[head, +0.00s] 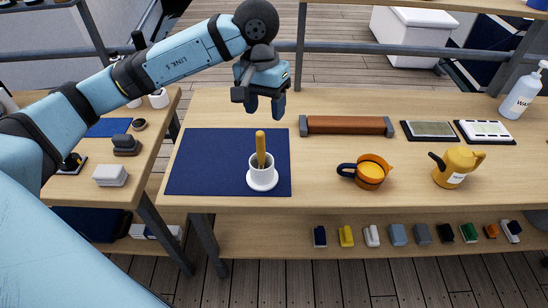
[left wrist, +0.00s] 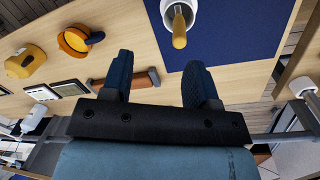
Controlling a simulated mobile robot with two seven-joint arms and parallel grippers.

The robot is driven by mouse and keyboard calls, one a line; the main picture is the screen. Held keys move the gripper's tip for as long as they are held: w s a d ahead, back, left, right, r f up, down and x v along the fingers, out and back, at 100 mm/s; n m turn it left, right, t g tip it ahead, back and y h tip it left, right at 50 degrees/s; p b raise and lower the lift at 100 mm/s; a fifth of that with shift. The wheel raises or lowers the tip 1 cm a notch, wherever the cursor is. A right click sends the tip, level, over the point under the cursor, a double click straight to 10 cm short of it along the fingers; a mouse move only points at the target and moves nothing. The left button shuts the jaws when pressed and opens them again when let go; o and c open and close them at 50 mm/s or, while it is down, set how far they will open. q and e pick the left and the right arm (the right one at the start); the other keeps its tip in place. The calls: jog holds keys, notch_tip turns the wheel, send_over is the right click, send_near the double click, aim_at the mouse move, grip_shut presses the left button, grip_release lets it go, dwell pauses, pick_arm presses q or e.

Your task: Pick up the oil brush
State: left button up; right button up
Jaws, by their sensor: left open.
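The oil brush (head: 260,148) stands upright in a white cup, with its yellow-brown handle sticking up. The white cup (head: 262,175) rests on a white saucer on the dark blue mat (head: 205,165). My left gripper (head: 265,108) is open and empty above the back of the mat, behind and above the brush handle. In the left wrist view the brush (left wrist: 179,28) and cup (left wrist: 170,8) show at the top, beyond the open fingers (left wrist: 160,85) and apart from them. The brush's lower end is hidden in the cup. My right gripper is not in view.
A brown roller bar (head: 345,125) lies right of the mat. An orange cup (head: 370,170) with a dark handle and a yellow watering can (head: 458,167) stand further right. Two framed pads and a white bottle (head: 521,95) are at the far right. A metal rail runs behind the table.

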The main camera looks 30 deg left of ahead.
aim_at(260, 133)
pick_arm(q)
jog(key=shift+m+y, duration=0.4)
jog(key=shift+y, duration=0.3)
jog(key=f, duration=0.2)
jog(key=a+f, duration=0.1)
jog(key=f, duration=0.1)
jog(key=w+a+f, duration=0.1)
jog(key=f, duration=0.2)
jog(key=shift+w+a+f+p, duration=0.1)
jog(key=shift+f+p, duration=0.2)
jog(key=shift+f, duration=1.1)
jog(key=shift+a+f+p, duration=0.1)
jog(key=shift+f+p, duration=0.2)
jog(key=shift+f, duration=1.1)
jog(key=shift+c, duration=0.2)
grip_shut()
